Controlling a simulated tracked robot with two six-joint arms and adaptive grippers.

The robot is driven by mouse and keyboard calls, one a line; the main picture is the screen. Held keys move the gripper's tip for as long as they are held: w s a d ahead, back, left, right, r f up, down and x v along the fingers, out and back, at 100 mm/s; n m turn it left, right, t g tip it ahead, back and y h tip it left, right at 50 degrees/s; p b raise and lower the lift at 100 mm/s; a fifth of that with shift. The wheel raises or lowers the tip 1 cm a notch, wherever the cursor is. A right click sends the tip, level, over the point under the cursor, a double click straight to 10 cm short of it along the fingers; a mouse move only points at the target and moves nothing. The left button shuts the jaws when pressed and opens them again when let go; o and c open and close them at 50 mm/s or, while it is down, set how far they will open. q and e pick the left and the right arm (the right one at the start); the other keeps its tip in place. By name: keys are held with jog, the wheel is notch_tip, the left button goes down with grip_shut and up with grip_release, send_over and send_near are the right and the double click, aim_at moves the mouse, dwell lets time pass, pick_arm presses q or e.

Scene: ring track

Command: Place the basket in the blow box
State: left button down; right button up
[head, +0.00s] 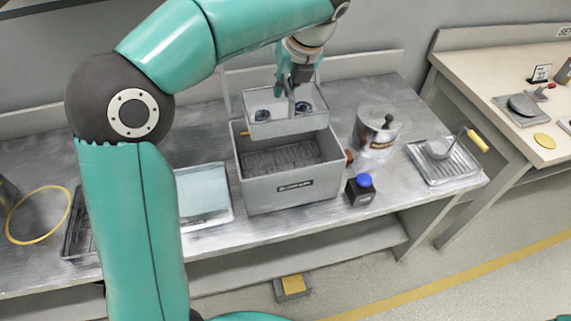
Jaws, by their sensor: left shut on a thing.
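The basket (288,127) is a small light grey tray with a few dark blue round parts inside. My left gripper (292,88) comes down from above and is shut on the basket, at its upright handle or divider. The basket hangs over the back part of the blow box (291,190), a larger open grey box with a dark label on its front and a dark mesh floor. I cannot tell whether the basket touches the box's rim. My right gripper is not in view.
A metal pot (375,133) and a blue-capped bottle (361,190) stand right of the box. A tray with a yellow-handled tool (443,161) lies farther right. A pale flat tray (203,196) and yellow ring (39,215) lie left. My left arm hides part of the bench.

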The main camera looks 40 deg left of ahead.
aim_at(300, 125)
pick_arm(q)
notch_tip(300, 125, down, 19)
jog(key=b, duration=0.3)
jog(key=shift+r, duration=0.1)
jog(key=c, duration=1.2)
grip_release()
jog(key=p+v, duration=0.1)
jog(key=v, duration=1.1)
jog(key=shift+s+r, duration=0.1)
